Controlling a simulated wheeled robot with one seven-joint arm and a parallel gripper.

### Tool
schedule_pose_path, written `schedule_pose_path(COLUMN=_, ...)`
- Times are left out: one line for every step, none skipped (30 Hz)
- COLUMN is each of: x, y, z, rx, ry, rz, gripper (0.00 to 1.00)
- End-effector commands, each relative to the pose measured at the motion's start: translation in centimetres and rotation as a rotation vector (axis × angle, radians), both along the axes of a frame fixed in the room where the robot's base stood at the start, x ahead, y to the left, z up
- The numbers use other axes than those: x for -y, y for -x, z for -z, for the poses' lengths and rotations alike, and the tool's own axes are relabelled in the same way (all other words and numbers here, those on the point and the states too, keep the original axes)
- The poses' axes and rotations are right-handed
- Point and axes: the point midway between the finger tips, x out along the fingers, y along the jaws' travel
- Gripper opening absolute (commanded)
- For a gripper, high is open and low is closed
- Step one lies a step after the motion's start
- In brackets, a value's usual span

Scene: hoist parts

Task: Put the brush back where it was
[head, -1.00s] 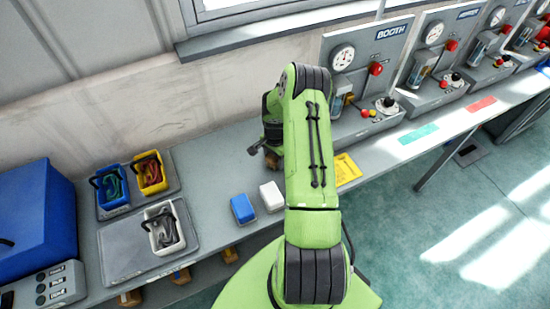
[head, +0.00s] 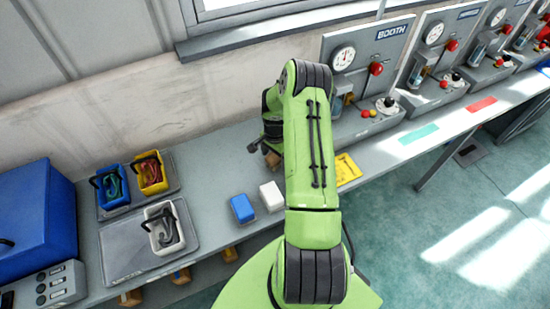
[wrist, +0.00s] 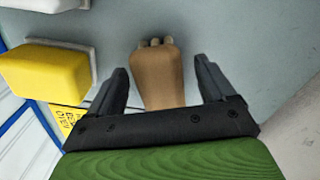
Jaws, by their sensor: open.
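The brush (wrist: 160,80) shows in the wrist view as a brown, tapered body with several pale tips at its far end. It lies between the two dark fingers of my gripper (wrist: 161,66), which are open with a gap on each side of it. In the head view a small brown piece of it (head: 272,160) shows below my gripper (head: 262,143), at the back of the bench. Much of the gripper and brush is hidden there by my green arm. Whether the brush touches the bench is hard to tell.
A yellow block (wrist: 45,77) on a pale base lies left of the brush in the wrist view. In the head view, a blue block (head: 242,208) and a white block (head: 271,196) sit near the bench front. Gauge panels (head: 360,70) stand right; small bins (head: 163,228) stand left.

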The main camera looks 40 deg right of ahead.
Motion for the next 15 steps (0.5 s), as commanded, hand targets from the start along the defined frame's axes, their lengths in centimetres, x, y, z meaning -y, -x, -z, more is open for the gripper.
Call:
schedule_pose_path(x=0.1, y=-0.1, z=-1.4, rx=0.005, ry=0.005, rz=0.000, gripper=0.83)
schedule_pose_path(x=0.1, y=-0.1, z=-2.3, rx=0.004, ry=0.005, rz=0.000, gripper=0.83)
schedule_pose_path(x=0.1, y=-0.1, z=-3.4, rx=0.005, ry=0.006, rz=0.000, gripper=0.83)
schedule_pose_path(x=0.1, y=-0.1, z=-4.3, rx=0.004, ry=0.005, rz=0.000, gripper=0.83)
schedule_pose_path(x=0.1, y=0.0, z=-5.1, rx=0.005, ry=0.006, rz=0.000, gripper=0.83)
schedule_pose_path(x=0.1, y=-0.1, z=-6.2, rx=0.004, ry=0.005, rz=0.000, gripper=0.83)
schedule_pose_path(x=0.1, y=-0.1, z=-6.9, rx=0.004, ry=0.005, rz=0.000, gripper=0.83)
schedule_pose_path(x=0.1, y=0.0, z=-7.6, rx=0.002, ry=0.004, rz=0.000, gripper=0.83)
schedule_pose_path(x=0.0, y=0.0, z=-8.4, rx=0.002, ry=0.003, rz=-0.001, gripper=0.83)
schedule_pose_path(x=0.0, y=0.0, z=-8.9, rx=0.002, ry=0.002, rz=-0.001, gripper=0.83)
schedule_pose_path(x=0.0, y=0.0, z=-9.3, rx=0.002, ry=0.003, rz=-0.001, gripper=0.83)
schedule_pose_path(x=0.0, y=0.0, z=-9.8, rx=0.001, ry=0.001, rz=-0.001, gripper=0.83)
schedule_pose_path(x=0.0, y=0.0, z=-10.1, rx=0.001, ry=0.001, rz=-0.001, gripper=0.83)
schedule_pose_path(x=0.0, y=0.0, z=-10.3, rx=0.001, ry=0.001, rz=-0.001, gripper=0.83)
schedule_pose_path(x=-0.1, y=-0.1, z=-10.8, rx=0.002, ry=0.004, rz=-0.009, gripper=0.83)
